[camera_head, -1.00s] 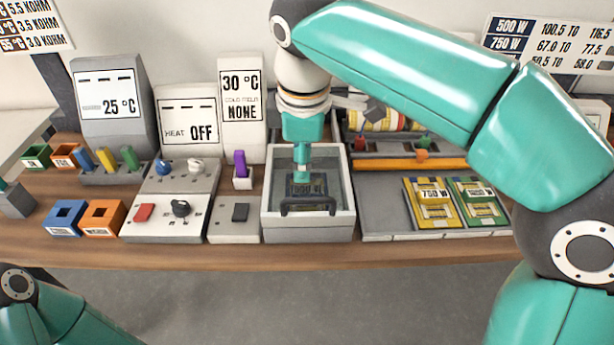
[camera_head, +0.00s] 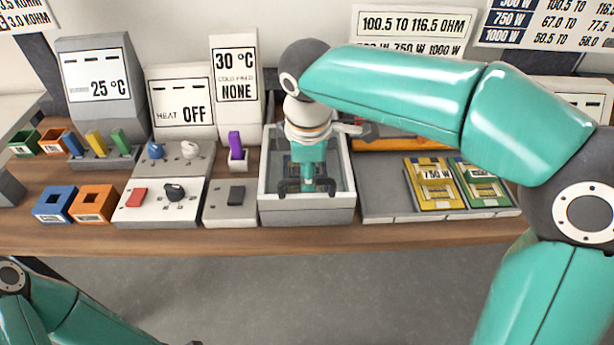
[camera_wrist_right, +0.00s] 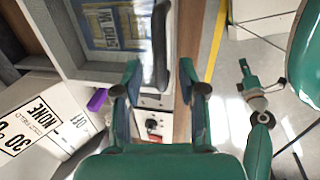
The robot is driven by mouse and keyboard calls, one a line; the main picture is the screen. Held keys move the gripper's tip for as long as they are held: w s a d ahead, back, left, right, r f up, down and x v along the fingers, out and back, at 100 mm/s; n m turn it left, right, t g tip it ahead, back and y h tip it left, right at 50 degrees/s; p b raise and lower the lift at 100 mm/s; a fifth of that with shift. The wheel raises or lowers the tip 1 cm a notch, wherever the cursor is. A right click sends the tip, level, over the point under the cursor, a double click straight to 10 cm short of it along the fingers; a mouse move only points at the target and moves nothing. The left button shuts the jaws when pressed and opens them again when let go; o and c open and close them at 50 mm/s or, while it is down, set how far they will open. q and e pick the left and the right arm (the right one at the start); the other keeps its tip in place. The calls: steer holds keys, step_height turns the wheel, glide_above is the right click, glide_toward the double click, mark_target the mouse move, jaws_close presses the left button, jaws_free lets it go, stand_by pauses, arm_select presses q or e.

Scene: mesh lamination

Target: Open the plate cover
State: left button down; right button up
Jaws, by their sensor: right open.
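The plate cover is a clear lid (camera_head: 338,172) lying shut on a grey open-topped box (camera_head: 307,212) at the table's middle. Its black handle (camera_head: 283,187) runs along the front edge, and also shows in the right wrist view (camera_wrist_right: 187,78). My right gripper (camera_head: 308,188) is open and down at the handle, hiding its middle. In the right wrist view the fingers of this gripper (camera_wrist_right: 163,88) stand apart with the handle between them; I cannot tell if they touch it. A plate shows under the lid (camera_wrist_right: 105,25).
Left of the box are a switch panel (camera_head: 230,212), a purple peg (camera_head: 235,147) and a knob panel (camera_head: 158,212). Right of it, a grey tray (camera_head: 385,203) holds a yellow plate (camera_head: 434,184) and a green plate (camera_head: 479,184). The wooden front edge is clear.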

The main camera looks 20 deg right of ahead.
steer(key=shift+w+f, duration=0.2)
steer(key=shift+f, duration=0.95)
jaws_close()
